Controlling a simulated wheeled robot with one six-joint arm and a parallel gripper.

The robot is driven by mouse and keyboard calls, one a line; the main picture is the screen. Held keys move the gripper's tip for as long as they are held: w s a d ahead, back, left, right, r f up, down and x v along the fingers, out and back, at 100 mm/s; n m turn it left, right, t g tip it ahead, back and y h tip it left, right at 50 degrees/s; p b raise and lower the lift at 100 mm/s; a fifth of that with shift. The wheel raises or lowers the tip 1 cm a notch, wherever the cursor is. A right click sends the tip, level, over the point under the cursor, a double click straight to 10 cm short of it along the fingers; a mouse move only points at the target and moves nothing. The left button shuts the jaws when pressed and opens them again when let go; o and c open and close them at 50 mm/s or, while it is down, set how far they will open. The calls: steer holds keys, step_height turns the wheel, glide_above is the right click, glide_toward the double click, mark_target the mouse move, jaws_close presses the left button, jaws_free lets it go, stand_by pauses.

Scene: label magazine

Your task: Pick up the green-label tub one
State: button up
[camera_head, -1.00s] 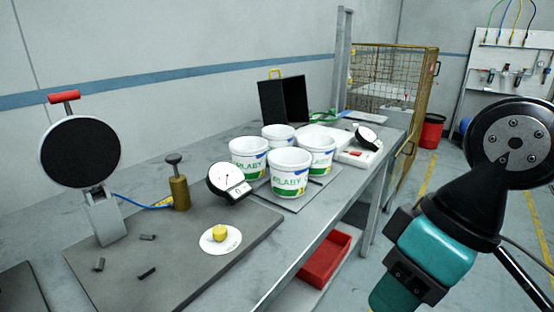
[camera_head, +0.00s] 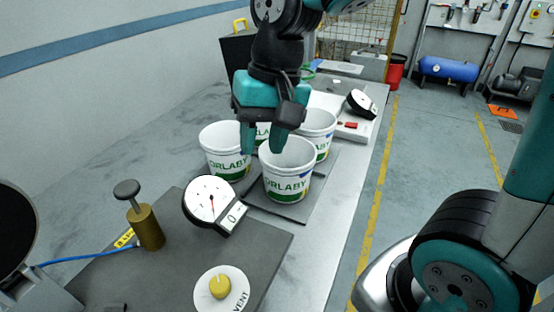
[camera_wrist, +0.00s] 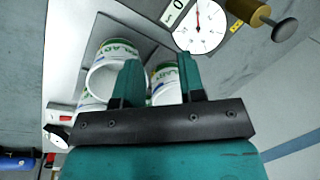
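Several white tubs with green labels reading "ORLABY" stand upright, close together, on a grey mat (camera_head: 290,211). The front tub (camera_head: 291,182) and left tub (camera_head: 222,160) show most; the right tub (camera_head: 320,125) is partly covered, and the back tub (camera_head: 263,133) is mostly hidden by my fingers. My gripper (camera_head: 262,150) points down over the group, open and empty. One finger overlaps the front tub's rim in the picture; contact cannot be told. In the wrist view, my gripper (camera_wrist: 158,62) has one tub (camera_wrist: 118,72) beside and behind a finger, and part of another tub (camera_wrist: 163,88) between its fingers.
A dial gauge (camera_head: 211,198), a brass plunger (camera_head: 148,228) and a yellow vent knob (camera_head: 220,286) stand in front of the tubs. The bench's right strip is clear.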

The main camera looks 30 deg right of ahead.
steer(key=w+d+r+m+g+h+p, duration=0.1)
steer(key=w+d+r+m+p, duration=0.15)
steer(key=w+d+m, duration=0.5)
steer(key=w+d+r+m+h+p, duration=0.1)
steer(key=w+d+m+p, duration=0.3)
steer(key=w+m, duration=0.55)
steer(key=shift+m, duration=0.6)
steer(key=s+f, duration=0.1)
steer(key=f, duration=0.2)
steer(key=f+p, duration=0.1)
steer(key=f, duration=0.3)
steer(key=s+f, duration=0.1)
steer(key=f, duration=0.2)
steer(key=shift+s+d+f, duration=0.2)
steer(key=shift+s+f, duration=0.1)
steer(key=shift+f, duration=0.05)
steer(key=shift+s+f+p, duration=0.1)
steer(key=shift+f+p, duration=1.25)
steer(key=shift+f, duration=1.85)
jaws_close()
